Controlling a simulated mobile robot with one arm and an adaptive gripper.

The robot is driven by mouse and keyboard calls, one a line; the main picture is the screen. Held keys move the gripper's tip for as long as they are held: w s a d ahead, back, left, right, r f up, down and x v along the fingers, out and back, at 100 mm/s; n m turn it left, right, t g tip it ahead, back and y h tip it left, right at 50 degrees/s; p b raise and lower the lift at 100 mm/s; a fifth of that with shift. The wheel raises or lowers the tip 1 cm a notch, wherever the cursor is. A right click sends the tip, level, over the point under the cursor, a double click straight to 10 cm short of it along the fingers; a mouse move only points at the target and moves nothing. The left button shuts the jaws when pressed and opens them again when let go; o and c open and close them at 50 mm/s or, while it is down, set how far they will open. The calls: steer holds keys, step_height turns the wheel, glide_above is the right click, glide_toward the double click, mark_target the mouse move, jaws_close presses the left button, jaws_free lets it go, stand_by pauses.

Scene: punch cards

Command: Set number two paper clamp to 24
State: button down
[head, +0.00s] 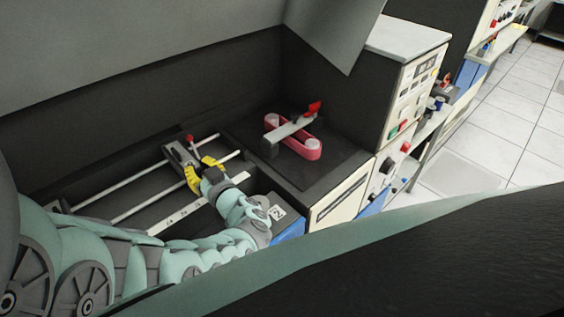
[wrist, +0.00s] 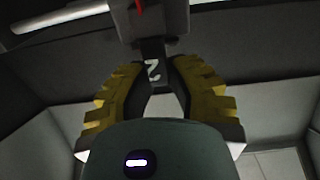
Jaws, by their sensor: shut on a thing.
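The number two paper clamp (head: 183,157) is a dark grey block with a small red lever on top, sitting across pale rails in the machine's dark bay. In the wrist view the clamp (wrist: 150,25) is at the top, and its dark tab bears a white "2". My gripper (head: 207,170) has yellow fingers and is shut on the clamp's tab from the front. In the wrist view my gripper (wrist: 158,85) has a finger on each side of that tab. A white scale strip (head: 190,208) with small marks runs along the front; its numbers are too small to read.
A pink belt loop (head: 310,146) under a grey bar with a red knob (head: 314,107) stands on the dark deck to the right. A cream control cabinet (head: 408,95) rises beyond it. A white "2" label (head: 277,212) is at the front.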

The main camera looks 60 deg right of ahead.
stand_by(0.3)
steer(key=w+a, duration=0.1)
steer(key=a, duration=0.3)
steer(key=w+a+p, duration=0.1)
steer(key=a, duration=0.3)
steer(key=w+a+p, duration=0.1)
steer(key=a, duration=0.3)
steer(key=c, duration=1.1)
jaws_free()
steer(key=shift+a, duration=0.2)
steer(key=shift+o, duration=1)
steer(key=shift+d, duration=0.1)
steer(key=shift+s, duration=0.1)
steer(key=v, duration=1.1)
steer(key=shift+s, duration=0.4)
